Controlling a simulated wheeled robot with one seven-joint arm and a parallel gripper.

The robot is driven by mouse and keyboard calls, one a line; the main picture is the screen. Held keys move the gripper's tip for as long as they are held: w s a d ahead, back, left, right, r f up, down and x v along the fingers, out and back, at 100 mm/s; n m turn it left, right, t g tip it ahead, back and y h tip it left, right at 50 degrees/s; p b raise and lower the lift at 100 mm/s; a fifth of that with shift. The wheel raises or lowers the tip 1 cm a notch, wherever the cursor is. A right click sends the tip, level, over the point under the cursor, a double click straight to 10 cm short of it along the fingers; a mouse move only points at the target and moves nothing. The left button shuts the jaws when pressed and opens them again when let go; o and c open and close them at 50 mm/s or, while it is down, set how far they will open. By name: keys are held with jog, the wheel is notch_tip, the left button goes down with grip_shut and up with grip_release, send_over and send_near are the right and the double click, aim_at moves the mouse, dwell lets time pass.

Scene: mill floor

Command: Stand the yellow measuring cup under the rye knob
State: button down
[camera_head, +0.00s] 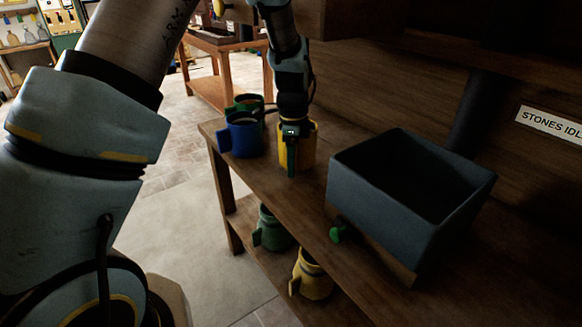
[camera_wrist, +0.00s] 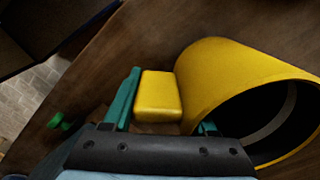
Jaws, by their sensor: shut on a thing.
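The yellow measuring cup (camera_head: 309,146) is at the left part of the wooden bench top in the head view, roughly upright. My gripper (camera_head: 291,160) is shut on its handle, which sits between the teal fingers in the wrist view (camera_wrist: 158,97). The cup body (camera_wrist: 225,75) lies to the right there, its dark opening showing. I cannot tell whether its base touches the bench. A green knob (camera_head: 337,235) sticks out at the bench front, below a dark bin; it also shows in the wrist view (camera_wrist: 60,121). No label naming a rye knob is readable.
A blue cup (camera_head: 242,137) and a green cup (camera_head: 243,101) stand just left of the held cup. The open grey bin (camera_head: 365,195) takes up the bench's right side. Another green cup (camera_head: 270,231) and a yellow cup (camera_head: 313,277) stand on the lower shelf.

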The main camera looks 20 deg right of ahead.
jog(key=w+d, duration=0.2)
jog(key=shift+w+f, duration=0.15)
jog(key=shift+w, duration=0.25)
jog(key=shift+w+f, duration=0.15)
jog(key=shift+f, duration=0.05)
jog(key=shift+f+b, duration=0.5)
jog(key=shift+f, duration=0.15)
jog(key=shift+c, duration=0.6)
grip_release()
